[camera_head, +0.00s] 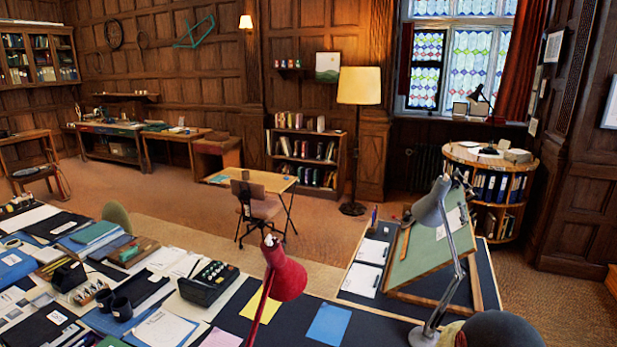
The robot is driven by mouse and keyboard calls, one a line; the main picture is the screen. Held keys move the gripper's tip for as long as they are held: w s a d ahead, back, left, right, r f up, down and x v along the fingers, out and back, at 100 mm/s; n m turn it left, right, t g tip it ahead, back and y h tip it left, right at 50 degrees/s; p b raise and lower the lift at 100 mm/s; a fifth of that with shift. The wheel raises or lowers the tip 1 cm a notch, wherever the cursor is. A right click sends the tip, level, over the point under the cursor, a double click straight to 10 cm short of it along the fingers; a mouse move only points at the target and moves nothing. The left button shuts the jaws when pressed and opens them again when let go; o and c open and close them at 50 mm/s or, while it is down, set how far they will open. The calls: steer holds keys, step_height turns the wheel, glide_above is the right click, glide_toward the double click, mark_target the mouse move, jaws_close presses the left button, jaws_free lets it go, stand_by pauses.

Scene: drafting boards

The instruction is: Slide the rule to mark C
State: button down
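A tilted drafting board (428,252) with a green face and wooden edges stands on the dark desk at the right. A thin orange-brown strip (405,241), which looks like the rule, lies along the board's left part. A pale sheet (449,222) is on the upper right of the board. No mark letters can be read at this size, so I cannot tell where mark C is. A grey desk lamp partly covers the board's right side. My gripper is not in view.
The grey lamp (434,207) and a red lamp (284,276) rise in front. White sheets (367,262) lie left of the board. The long desk at left is crowded with papers, cups and a black telephone-like device (209,283). Open carpet (330,225) lies behind.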

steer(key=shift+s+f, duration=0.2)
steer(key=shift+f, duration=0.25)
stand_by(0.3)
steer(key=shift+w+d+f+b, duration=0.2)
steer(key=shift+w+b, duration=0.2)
steer(key=shift+b, duration=0.1)
stand_by(0.8)
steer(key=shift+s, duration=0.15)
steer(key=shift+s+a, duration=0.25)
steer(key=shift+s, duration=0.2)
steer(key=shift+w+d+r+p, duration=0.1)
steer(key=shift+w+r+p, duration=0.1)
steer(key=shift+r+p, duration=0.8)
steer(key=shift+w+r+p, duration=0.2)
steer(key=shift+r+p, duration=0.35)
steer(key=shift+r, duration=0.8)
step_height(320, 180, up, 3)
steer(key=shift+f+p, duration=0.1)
steer(key=shift+p, duration=0.7)
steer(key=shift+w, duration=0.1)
